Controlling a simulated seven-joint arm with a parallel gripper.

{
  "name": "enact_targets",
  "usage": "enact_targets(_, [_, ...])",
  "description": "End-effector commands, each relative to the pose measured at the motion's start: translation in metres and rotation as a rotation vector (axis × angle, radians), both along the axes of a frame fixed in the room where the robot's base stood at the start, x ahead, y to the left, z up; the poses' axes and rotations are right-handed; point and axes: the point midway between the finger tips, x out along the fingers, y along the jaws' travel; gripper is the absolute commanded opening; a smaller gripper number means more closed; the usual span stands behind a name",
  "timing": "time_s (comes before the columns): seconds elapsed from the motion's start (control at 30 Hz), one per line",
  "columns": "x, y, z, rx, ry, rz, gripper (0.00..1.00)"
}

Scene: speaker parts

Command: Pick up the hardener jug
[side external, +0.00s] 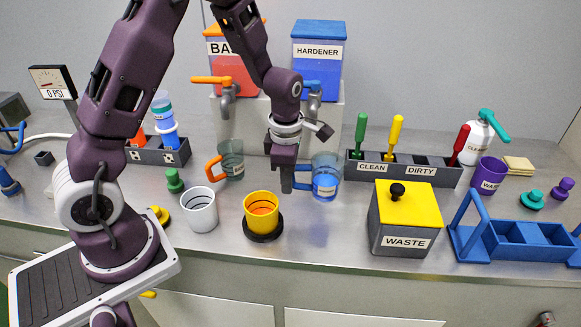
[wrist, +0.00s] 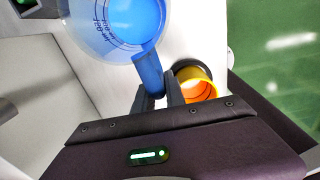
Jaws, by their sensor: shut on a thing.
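The hardener jug (side external: 326,180) is a clear jug with a blue handle and blue liquid inside. It stands upright below the blue HARDENER tank (side external: 318,70). My gripper (side external: 287,188) is on the jug's left side, shut on its handle. In the wrist view, the jug (wrist: 115,25) fills the top, and its blue handle (wrist: 147,72) runs down between my gripper's fingers (wrist: 158,98). I cannot tell whether the jug's base touches the table.
A clear jug with an orange handle (side external: 230,160) stands to the left. A yellow cup (side external: 262,215) on a black base and a white cup (side external: 199,210) are in front.

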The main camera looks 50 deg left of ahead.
Motion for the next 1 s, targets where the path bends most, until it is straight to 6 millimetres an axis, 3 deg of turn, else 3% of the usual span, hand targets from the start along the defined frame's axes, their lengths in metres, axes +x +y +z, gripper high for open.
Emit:
enact_targets(0.3, [-0.059, -0.059, 0.000, 0.000, 0.000, -0.007, 0.00])
enact_targets(0.5, [-0.081, -0.082, 0.000, 0.000, -0.001, -0.003, 0.00])
enact_targets(1.0, [-0.089, -0.090, 0.002, 0.001, -0.002, -0.001, 0.00])
